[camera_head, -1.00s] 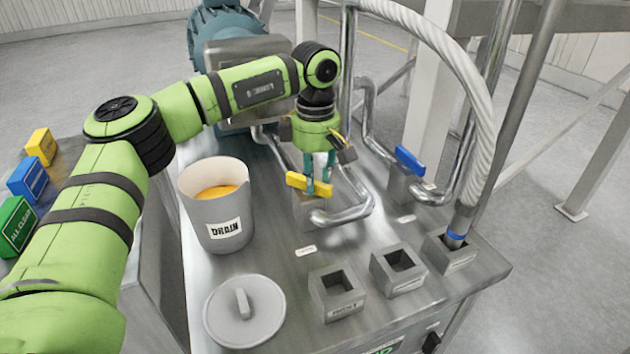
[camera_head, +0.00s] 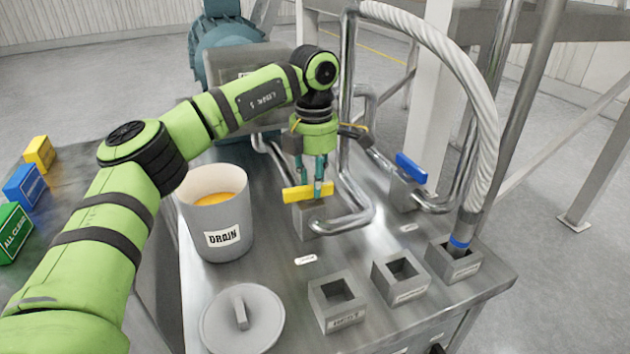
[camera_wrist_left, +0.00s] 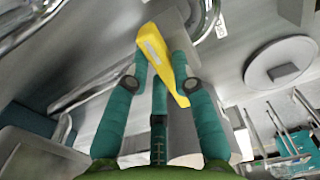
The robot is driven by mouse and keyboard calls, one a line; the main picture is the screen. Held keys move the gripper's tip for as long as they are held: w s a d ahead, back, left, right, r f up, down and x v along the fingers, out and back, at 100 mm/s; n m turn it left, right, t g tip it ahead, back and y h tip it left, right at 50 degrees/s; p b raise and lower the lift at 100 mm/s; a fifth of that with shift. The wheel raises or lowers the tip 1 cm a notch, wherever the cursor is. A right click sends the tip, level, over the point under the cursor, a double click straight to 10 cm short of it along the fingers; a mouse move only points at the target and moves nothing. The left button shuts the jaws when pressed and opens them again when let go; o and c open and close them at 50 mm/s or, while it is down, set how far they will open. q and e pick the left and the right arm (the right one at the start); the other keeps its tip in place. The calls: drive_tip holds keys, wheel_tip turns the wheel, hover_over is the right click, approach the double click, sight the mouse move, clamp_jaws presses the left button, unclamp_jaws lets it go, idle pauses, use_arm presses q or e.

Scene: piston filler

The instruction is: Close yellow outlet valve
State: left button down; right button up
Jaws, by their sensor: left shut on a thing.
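The yellow outlet valve handle (camera_head: 297,192) sits on top of a grey valve block (camera_head: 308,222) in the middle of the metal table, with a bent pipe leaving the block. My left gripper (camera_head: 318,188) points down from above and its teal fingers are shut on the yellow handle. In the left wrist view the yellow handle (camera_wrist_left: 160,60) lies between the fingers, and the gripper (camera_wrist_left: 162,78) hides part of it. My right gripper is not in view.
A drain bucket (camera_head: 217,225) with orange contents stands left of the valve. A round lid (camera_head: 262,318) lies in front. A blue valve handle (camera_head: 411,167) is at right. Square sockets (camera_head: 338,310) line the front, one holding the hose end (camera_head: 460,240).

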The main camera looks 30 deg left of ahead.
use_arm(q)
drive_tip(key=shift+a+f+n, duration=0.1)
drive_tip(key=shift+n, duration=0.4)
drive_tip(key=c, duration=1)
unclamp_jaws()
drive_tip(key=shift+c, duration=0.2)
wheel_tip(320, 180, up, 12)
